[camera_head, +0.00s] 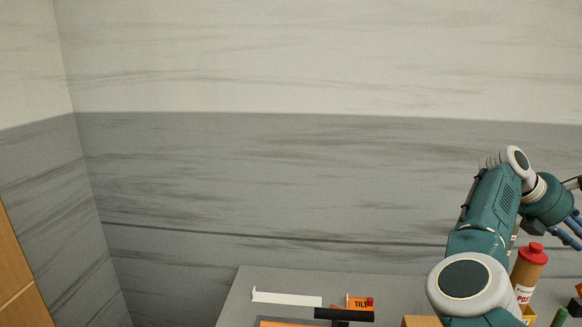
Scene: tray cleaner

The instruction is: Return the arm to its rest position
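My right arm (490,215) rises from the bottom right of the head view and bends over to the right. Its gripper (571,232) is at the right edge and points down to the right. The frame cuts it off, so its fingertips and anything between them are hidden. It is above the right part of the grey table (245,297). My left arm and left gripper are not in view.
A brown bottle with a red cap (528,270) stands close beside my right arm. An orange box (360,303), a white strip (287,298) and a black bar (343,314) lie on the table. A wooden panel (20,275) is at far left. The space above the table's left is clear.

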